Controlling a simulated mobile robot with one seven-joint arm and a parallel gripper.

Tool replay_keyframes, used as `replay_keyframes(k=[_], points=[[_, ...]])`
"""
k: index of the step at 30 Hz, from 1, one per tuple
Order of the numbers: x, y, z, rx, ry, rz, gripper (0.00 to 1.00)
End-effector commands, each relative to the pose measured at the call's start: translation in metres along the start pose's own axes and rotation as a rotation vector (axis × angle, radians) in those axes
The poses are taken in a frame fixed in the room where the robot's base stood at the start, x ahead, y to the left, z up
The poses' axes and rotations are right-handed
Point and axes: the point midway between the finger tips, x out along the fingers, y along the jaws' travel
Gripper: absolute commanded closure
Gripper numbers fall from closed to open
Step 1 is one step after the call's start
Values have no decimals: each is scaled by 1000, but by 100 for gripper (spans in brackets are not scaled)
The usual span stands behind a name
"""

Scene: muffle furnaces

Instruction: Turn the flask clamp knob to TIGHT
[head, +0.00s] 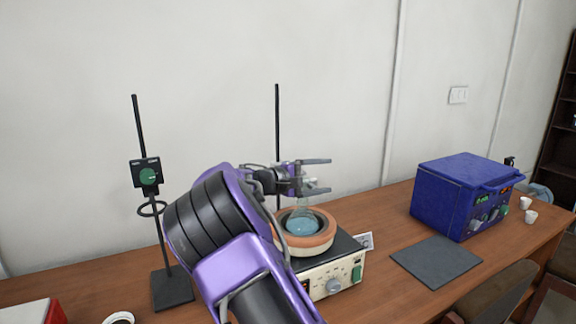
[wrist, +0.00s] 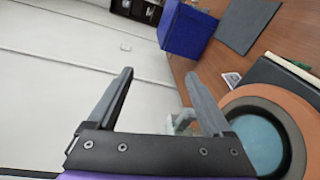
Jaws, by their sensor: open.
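My gripper (head: 322,175) is open and empty, above the glass flask (head: 302,226) in the orange-rimmed heating mantle (head: 282,240). In the wrist view its two fingers (wrist: 159,74) are wide apart, with clear glass partly behind the right finger. A green round knob (head: 148,176) sits on a black plate with small labels on the left stand, above a black ring (head: 152,209). The labels are too small to read, so the knob's setting cannot be told. My gripper is well to the right of this knob. My arm hides part of the middle stand (head: 277,130).
Two small white cups (head: 530,216) are at the far right. A red-and-white box (head: 35,312) is at the lower left. Chairs stand at the table's front right.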

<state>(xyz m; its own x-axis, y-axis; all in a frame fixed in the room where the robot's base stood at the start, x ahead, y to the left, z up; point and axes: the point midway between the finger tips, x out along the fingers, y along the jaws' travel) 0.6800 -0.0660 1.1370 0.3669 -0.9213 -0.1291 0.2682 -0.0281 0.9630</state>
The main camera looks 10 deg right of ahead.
Motion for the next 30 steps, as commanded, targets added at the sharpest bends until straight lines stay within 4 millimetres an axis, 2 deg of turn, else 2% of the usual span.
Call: replay_keyframes(k=[3, 5, 9, 12, 16, 18, 21, 30], points=[[-24, -12, -12, -421, 90, 75, 16], [-41, -17, -23, -624, 138, 142, 16], [-88, -23, -47, -1006, 232, 334, 16], [-119, -24, -60, -1181, 273, 464, 16], [-144, -24, -69, -1297, 293, 570, 16], [-148, -23, -72, -1321, 295, 594, 16], [-142, -22, -76, -1328, 295, 598, 16], [-94, -8, -106, -1325, 293, 594, 16]])
